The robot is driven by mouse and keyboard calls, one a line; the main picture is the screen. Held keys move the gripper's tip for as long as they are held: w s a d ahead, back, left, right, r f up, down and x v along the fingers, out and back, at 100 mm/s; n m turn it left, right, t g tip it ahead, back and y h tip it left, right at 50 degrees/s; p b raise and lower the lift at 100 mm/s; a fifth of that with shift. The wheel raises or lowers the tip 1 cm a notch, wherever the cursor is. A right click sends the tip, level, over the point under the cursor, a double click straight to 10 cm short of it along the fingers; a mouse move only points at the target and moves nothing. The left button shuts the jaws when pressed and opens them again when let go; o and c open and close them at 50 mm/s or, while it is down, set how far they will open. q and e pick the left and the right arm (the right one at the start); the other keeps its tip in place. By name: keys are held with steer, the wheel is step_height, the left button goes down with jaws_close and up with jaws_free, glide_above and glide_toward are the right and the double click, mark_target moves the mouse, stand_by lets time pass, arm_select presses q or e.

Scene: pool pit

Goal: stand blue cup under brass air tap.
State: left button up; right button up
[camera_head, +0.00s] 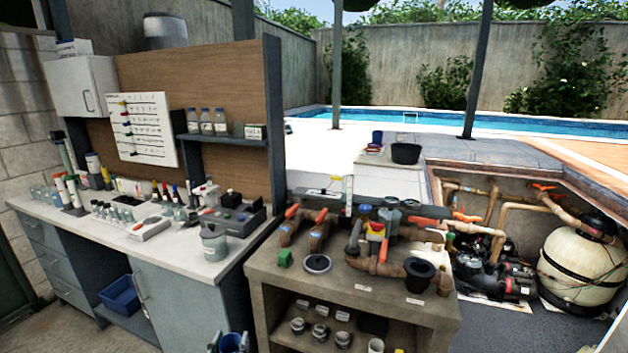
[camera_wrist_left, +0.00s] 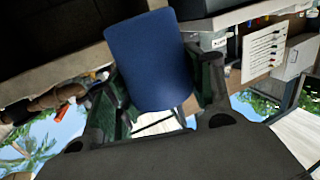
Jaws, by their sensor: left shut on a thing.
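The blue cup (camera_head: 231,343) shows at the bottom edge of the head view, cut off by the frame. My left gripper (camera_head: 230,350) is shut on it, low in front of the pipe bench. In the left wrist view the blue cup (camera_wrist_left: 150,65) fills the space between the two fingers of the left gripper (camera_wrist_left: 165,95), its side facing the camera. I cannot single out the brass air tap among the brown pipes (camera_head: 375,265) with orange handles on the bench.
The pipe bench (camera_head: 268,272) carries a black cup (camera_head: 419,274), a round lid (camera_head: 317,263) and a green block (camera_head: 284,258). Its lower shelf holds several fittings. A long counter (camera_head: 165,253) crowded with bottles stands left. A sunken pit with a pump (camera_head: 500,282) and tank (camera_head: 588,262) lies right.

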arm_select(q)
steer(key=s, duration=0.1)
steer(key=s+f, duration=0.1)
steer(key=s, duration=0.2)
steer(key=shift+f, duration=0.25)
stand_by(0.6)
arm_select(e)
steer(key=shift+s, duration=0.15)
